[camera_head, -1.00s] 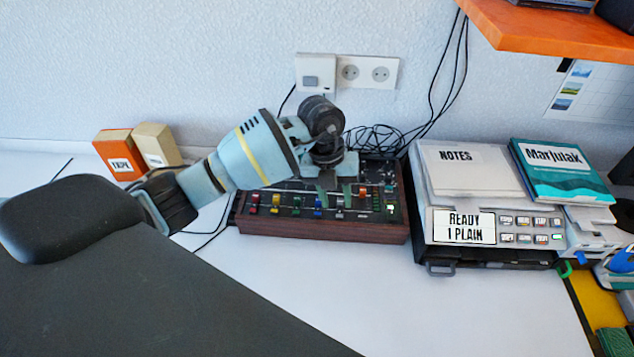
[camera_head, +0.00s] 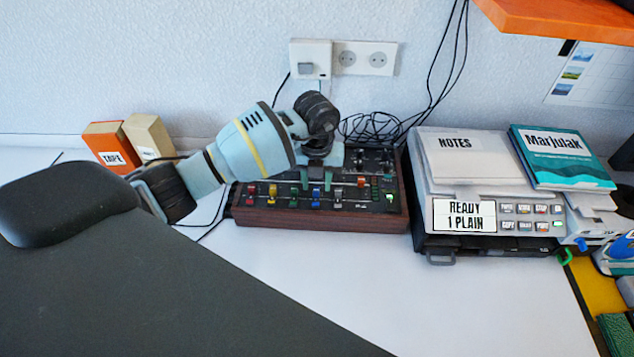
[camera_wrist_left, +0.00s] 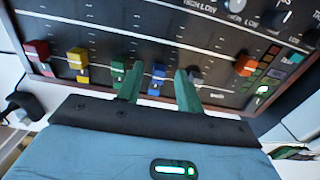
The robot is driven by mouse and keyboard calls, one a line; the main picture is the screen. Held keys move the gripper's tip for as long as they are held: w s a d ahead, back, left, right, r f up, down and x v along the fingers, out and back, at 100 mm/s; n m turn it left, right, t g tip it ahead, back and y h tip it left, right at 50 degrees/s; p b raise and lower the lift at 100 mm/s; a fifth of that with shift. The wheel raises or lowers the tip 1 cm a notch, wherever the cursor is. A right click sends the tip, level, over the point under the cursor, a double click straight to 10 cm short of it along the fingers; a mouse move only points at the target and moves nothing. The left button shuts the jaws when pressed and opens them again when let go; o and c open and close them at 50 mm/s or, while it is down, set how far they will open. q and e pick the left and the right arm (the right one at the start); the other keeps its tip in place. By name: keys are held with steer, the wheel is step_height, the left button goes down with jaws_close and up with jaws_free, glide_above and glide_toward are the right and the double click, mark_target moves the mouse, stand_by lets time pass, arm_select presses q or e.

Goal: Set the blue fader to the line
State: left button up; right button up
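The blue fader (camera_head: 316,196) is on the wood-sided mixer panel (camera_head: 320,217), between a green and a grey fader. In the left wrist view, the blue fader cap (camera_wrist_left: 158,78) sits in the lower part of its track. A thin pale line (camera_wrist_left: 215,47) crosses the panel above the caps; I cannot tell whether it is the target line. My left gripper (camera_head: 316,179) points down over the panel. It is open, and its two green fingers (camera_wrist_left: 159,78) stand on either side of the blue cap, with gaps visible. My right gripper is not in view.
Red (camera_wrist_left: 37,52), yellow (camera_wrist_left: 78,62), green (camera_wrist_left: 118,70) and orange (camera_wrist_left: 246,66) faders share the panel. The grey fader (camera_wrist_left: 195,76) is close to the right finger. A printer (camera_head: 480,238) stands right of the panel. Boxes (camera_head: 112,148) stand left.

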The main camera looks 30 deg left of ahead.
arm_select(q)
steer(key=shift+f, duration=0.55)
jaws_close()
steer(key=shift+w, duration=0.1)
